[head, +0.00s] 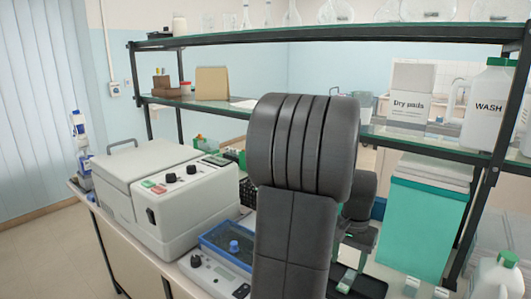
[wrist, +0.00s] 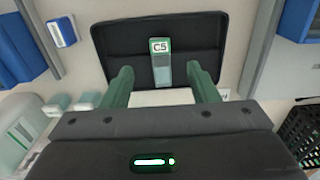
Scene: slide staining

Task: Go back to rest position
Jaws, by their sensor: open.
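My gripper (wrist: 162,82) is open in the wrist view, its two green fingers apart with nothing held between them. A slide with a C5 label (wrist: 164,62) lies on a black tray (wrist: 118,42), just beyond the fingertips and roughly in line with the gap. In the head view, my grey arm fills the middle and hides much of my gripper. The black tray (head: 372,288) shows partly at the bottom, beside my arm.
A white machine with knobs (head: 185,190) and a blue-topped device (head: 225,245) stand left of my arm. A shelf frame (head: 420,140) spans the back, with a WASH bottle (head: 487,105) and a Dry pads box (head: 411,105). A teal bin (head: 425,225) is at right.

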